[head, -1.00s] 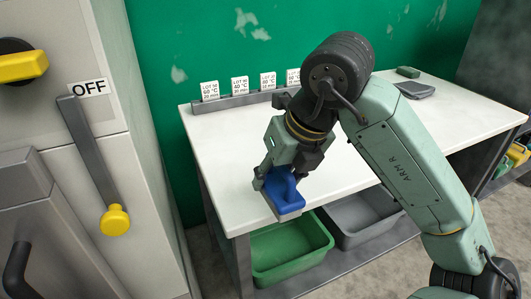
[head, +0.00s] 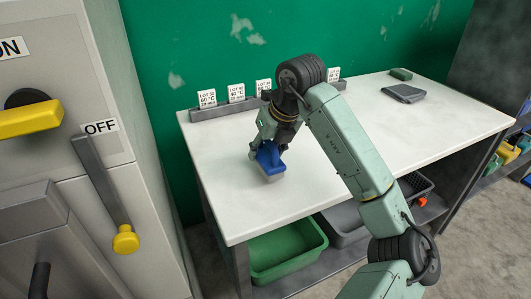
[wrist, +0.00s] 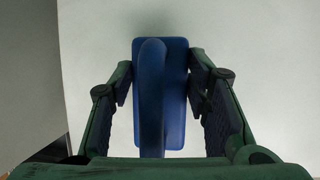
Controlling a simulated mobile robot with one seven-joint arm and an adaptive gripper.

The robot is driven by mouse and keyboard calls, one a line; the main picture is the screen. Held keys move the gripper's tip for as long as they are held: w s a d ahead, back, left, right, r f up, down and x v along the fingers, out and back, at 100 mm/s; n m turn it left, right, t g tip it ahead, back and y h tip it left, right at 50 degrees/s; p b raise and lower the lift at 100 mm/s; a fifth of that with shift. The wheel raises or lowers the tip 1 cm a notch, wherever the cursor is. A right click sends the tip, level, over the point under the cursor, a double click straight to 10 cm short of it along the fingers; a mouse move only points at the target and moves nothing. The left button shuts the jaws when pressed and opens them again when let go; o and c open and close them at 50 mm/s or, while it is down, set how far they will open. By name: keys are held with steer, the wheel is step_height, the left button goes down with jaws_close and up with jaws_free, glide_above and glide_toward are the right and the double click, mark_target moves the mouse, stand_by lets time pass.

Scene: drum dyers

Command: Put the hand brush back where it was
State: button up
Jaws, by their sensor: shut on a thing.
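The hand brush (head: 270,158) has a blue back and handle with a pale grey underside of bristles. My gripper (head: 266,150) is shut on it, over the left part of the white table top (head: 215,160). In the wrist view the blue brush (wrist: 160,95) lies between the two fingers (wrist: 160,100), its raised handle pointing toward the camera. The brush looks level and at or just above the table; I cannot tell whether it touches.
A grey rack (head: 225,110) with several white lot cards stands along the table's back edge. A green tub (head: 285,252) sits below. A yellow-knobbed lever (head: 100,185) is at left.

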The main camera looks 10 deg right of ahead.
mark_target(279, 161)
steer(key=shift+f+p, duration=0.3)
steer(key=shift+f, duration=0.9)
steer(key=shift+f, duration=0.2)
steer(key=o, duration=1)
steer(key=shift+r, duration=0.1)
steer(key=shift+o, duration=0.2)
steer(key=b+v, duration=0.2)
steer(key=v, duration=1)
steer(key=shift+r, duration=0.15)
